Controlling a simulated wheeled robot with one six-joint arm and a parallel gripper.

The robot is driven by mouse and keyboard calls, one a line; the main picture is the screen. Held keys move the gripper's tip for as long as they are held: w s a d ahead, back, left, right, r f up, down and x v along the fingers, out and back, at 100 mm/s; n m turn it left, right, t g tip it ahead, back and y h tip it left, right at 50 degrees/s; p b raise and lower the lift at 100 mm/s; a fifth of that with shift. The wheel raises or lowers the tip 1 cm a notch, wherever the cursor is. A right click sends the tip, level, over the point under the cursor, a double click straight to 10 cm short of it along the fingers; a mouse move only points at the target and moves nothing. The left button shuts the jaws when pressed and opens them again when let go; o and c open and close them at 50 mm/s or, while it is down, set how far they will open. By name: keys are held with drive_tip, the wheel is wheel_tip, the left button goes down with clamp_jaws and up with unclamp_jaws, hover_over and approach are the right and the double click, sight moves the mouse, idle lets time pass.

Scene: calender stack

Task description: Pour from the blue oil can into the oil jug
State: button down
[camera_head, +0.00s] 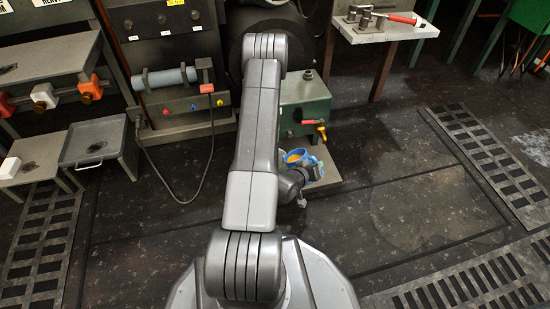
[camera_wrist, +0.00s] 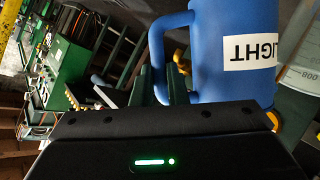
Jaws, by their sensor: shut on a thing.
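The blue oil can (camera_wrist: 230,72) fills the upper right of the wrist view, its white "LIGHT" label upside down in that picture. Its handle (camera_wrist: 157,50) is on the left side. My gripper (camera_wrist: 176,85) is shut on the can; the exact grip is partly hidden behind the wrist housing. In the head view the can (camera_head: 291,160) shows as a blue rim with yellow-orange inside, beside my gripper (camera_head: 311,172). A pale grey vessel with printed marks, apparently the oil jug (camera_wrist: 303,82), stands at the right edge of the wrist view, mostly cut off. I see no pouring stream.
A green box (camera_head: 303,103) with a red-handled brass tap (camera_head: 321,132) stands just behind the can. A small white table (camera_head: 385,29) with tools is at back right. A grey tray (camera_head: 93,143) and a cabinet are on the left. The floor at right is clear.

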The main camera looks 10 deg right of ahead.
sight(306, 153)
drive_tip(key=shift+w+a+r, duration=0.35)
drive_tip(key=shift+w+r, duration=0.05)
drive_tip(key=shift+r, duration=0.1)
drive_tip(key=shift+w+a+r+n+g+h, duration=0.25)
drive_tip(key=shift+w+a+r+n, duration=0.15)
drive_tip(key=shift+r, duration=0.2)
drive_tip(key=shift+w+a+r+n+g+h, duration=0.2)
drive_tip(key=shift+w+a+r+n+h, duration=0.1)
drive_tip(key=shift+r+n, duration=0.2)
drive_tip(key=shift+w+a+r+n+g+h, duration=0.3)
drive_tip(key=shift+w+r+n, duration=0.1)
drive_tip(key=shift+r, duration=0.25)
idle(1.5)
drive_tip(key=s+f, duration=0.1)
drive_tip(key=d+f+m+y, duration=0.1)
drive_tip(key=s+d+f+m+t, duration=0.1)
drive_tip(key=shift+s+d+f+y, duration=0.1)
drive_tip(key=shift+s+f+y, duration=0.2)
drive_tip(key=shift+f, duration=0.1)
drive_tip(key=shift+s+d+f+m+t+y, duration=1.4)
drive_tip(key=shift+s+d+f+m, duration=1.25)
drive_tip(key=shift+f, duration=2.25)
drive_tip(key=shift+t+h, duration=0.25)
wheel_tip(306, 153, up, 6)
drive_tip(key=p, duration=0.3)
drive_tip(key=shift+s+d, duration=0.1)
drive_tip(key=shift+s, duration=0.05)
